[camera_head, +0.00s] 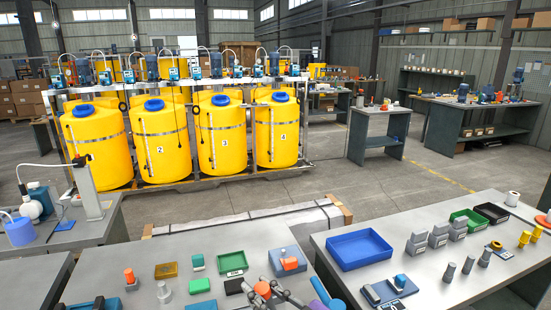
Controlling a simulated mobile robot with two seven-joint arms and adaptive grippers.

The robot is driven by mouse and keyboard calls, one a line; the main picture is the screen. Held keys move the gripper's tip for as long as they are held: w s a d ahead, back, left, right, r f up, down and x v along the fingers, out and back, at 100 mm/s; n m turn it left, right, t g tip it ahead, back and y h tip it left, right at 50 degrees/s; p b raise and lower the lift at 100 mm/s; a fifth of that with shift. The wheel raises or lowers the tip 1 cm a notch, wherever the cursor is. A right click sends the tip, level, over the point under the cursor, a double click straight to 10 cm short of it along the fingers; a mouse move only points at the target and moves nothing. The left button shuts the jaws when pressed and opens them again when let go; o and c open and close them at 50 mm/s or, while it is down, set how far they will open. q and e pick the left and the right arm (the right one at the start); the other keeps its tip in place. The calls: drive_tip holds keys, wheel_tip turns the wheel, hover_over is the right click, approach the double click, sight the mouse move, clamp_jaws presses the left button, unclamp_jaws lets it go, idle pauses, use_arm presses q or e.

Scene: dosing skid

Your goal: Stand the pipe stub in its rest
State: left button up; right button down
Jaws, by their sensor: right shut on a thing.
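My right gripper (264,294) is at the bottom middle of the head view, low over the near bench. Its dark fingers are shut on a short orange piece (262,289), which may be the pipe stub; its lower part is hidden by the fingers. Just beyond it stands a blue-grey block (279,264) with another orange piece (291,263) on it. I cannot tell for sure which fixture is the pipe stub's rest. A blue tube (322,292) slants down to the right of the gripper. My left gripper is not in view.
The right bench holds a blue tray (359,249), grey blocks and several cylinders. Yellow tanks (221,133) stand behind.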

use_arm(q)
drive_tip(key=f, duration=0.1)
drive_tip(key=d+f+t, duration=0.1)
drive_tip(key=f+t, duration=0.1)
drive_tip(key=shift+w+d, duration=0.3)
use_arm(e)
drive_tip(key=s+d+m+t+h, duration=0.2)
drive_tip(key=d+m+h, duration=0.2)
drive_tip(key=d, duration=0.5)
drive_tip(key=s+d+f+m+t+h, duration=0.1)
drive_tip(key=s+d+m+t+h, duration=0.2)
drive_tip(key=d+h, duration=0.5)
drive_tip(key=shift+s+d+f+m+h, duration=0.15)
drive_tip(key=shift+d+m+h, duration=0.15)
drive_tip(key=shift+d+m, duration=0.75)
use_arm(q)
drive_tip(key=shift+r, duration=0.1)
use_arm(e)
drive_tip(key=shift+d, duration=0.15)
